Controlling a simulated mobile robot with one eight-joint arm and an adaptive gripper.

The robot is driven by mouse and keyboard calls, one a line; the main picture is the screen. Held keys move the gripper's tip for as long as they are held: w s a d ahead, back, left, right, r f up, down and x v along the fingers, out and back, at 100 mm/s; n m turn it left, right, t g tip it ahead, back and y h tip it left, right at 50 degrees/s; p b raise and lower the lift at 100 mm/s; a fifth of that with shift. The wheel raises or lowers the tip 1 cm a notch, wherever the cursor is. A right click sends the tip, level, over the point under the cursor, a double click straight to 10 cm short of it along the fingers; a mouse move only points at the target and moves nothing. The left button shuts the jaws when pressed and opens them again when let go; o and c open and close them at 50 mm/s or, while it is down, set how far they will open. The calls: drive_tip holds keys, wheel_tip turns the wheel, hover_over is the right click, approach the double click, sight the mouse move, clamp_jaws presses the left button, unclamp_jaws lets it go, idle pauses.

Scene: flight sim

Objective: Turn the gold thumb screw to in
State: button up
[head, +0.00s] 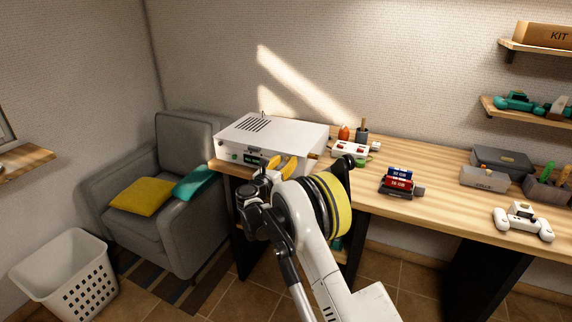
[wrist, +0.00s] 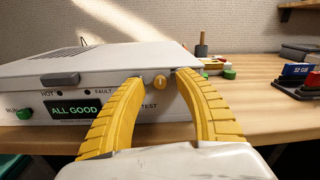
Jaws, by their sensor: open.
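The gold thumb screw (wrist: 160,82) shows in the wrist view as a small round gold knob with a pale upright mark. It sits on the front of a white box (wrist: 100,66), near the box's right end. My gripper (wrist: 161,76) is open, its yellow ribbed fingers on either side of the screw, with no clear contact visible. In the head view my gripper (head: 280,166) is at the front of the white box (head: 262,133); I cannot make out the screw between the fingers there.
The box front has a green display (wrist: 75,109) reading ALL GOOD and a green RUN button (wrist: 25,113). Red and blue cartridges (head: 398,180) and a white controller (head: 523,222) lie right on the desk. A grey armchair (head: 178,135) stands left.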

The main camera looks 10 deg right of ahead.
drive_tip(key=shift+w+d, duration=0.1)
drive_tip(key=shift+w, duration=0.05)
clamp_jaws()
